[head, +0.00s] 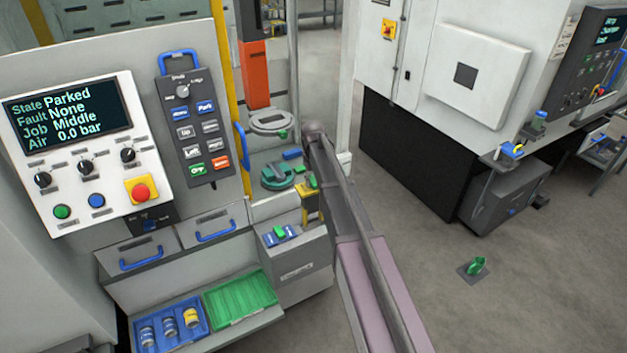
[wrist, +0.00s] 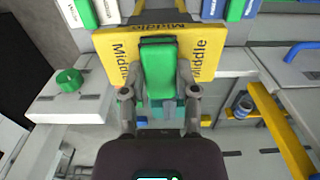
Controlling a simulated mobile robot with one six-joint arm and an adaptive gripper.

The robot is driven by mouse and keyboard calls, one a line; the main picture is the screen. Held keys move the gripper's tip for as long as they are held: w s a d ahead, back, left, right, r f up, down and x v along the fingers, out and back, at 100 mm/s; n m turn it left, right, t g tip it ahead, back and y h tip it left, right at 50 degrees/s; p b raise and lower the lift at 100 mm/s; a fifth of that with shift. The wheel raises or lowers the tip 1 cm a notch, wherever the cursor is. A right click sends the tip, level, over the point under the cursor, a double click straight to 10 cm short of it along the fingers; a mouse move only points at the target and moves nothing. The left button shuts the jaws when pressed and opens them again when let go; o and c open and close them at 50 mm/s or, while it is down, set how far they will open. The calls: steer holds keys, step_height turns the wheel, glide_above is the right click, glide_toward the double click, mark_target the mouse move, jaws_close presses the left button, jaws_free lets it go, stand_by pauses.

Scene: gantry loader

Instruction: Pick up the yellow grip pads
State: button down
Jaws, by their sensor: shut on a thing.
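In the wrist view my gripper (wrist: 159,75) is shut on an upright green block (wrist: 157,52). The block stands against a yellow piece (wrist: 115,50) with "Middle" printed on its faces, which I take to be the yellow grip pads. One finger is on each side of the green block. In the head view the yellow piece (head: 309,203) shows small beside my arm, above the grey cabinet's right end. My gripper is mostly hidden there. I cannot tell whether the yellow piece still touches what is under it.
Blue and green blocks (wrist: 235,9) lie just beyond the yellow piece. A green ring (wrist: 69,80) sits on a pale ledge to the left. In the head view, a blue tray (head: 205,330) with several cans and a green tray (head: 240,297) are lower left. Open floor (head: 430,260) lies right.

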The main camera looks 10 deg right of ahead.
steer(key=shift+r+p, duration=4.45)
steer(key=shift+r, duration=0.45)
steer(key=shift+s, duration=0.1)
